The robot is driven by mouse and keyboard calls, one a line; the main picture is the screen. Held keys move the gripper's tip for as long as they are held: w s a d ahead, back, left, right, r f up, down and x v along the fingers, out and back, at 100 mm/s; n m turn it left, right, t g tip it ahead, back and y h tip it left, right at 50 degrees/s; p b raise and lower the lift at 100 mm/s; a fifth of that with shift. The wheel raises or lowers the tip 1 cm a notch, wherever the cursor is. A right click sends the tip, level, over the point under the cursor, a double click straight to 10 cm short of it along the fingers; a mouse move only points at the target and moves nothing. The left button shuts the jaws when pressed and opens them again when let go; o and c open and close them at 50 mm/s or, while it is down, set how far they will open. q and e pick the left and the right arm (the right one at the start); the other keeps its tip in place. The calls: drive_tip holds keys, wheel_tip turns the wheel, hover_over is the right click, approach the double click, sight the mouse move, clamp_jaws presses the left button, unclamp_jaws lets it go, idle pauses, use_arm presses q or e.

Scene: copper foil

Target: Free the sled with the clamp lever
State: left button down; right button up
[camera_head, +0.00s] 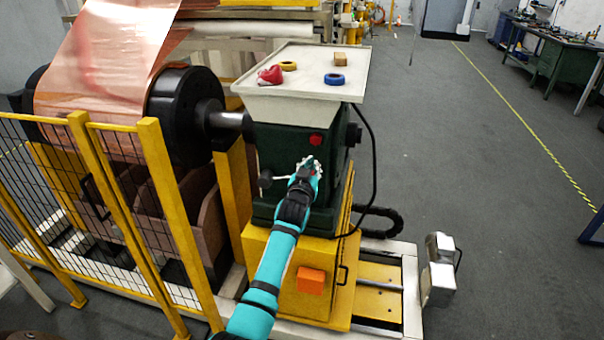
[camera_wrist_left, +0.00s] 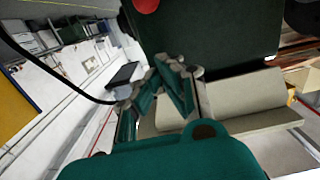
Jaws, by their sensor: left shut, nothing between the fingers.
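The sled is a yellow base (camera_head: 262,262) carrying a dark green housing (camera_head: 275,150), and it sits on rails. A short lever with a dark round knob (camera_head: 265,179) sticks out at the front of the housing; I cannot tell for sure that it is the clamp lever. My left gripper (camera_head: 309,166) is shut and empty in front of the housing, to the right of that knob and below a red button (camera_head: 316,138). In the left wrist view its fingers (camera_wrist_left: 168,82) are together, close to the dark green housing (camera_wrist_left: 215,40). My right gripper is out of view.
A copper foil roll (camera_head: 110,65) on a dark shaft stands left, behind a yellow mesh fence (camera_head: 160,205). A tray (camera_head: 300,95) on the housing holds tape rolls and a red item. A black cable hangs at the right. The floor (camera_head: 480,200) at the right is free.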

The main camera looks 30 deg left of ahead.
use_arm(q)
drive_tip(key=v, duration=0.6)
drive_tip(key=shift+s+b, duration=0.25)
drive_tip(key=shift+b, duration=0.2)
drive_tip(key=shift+w+f, duration=0.1)
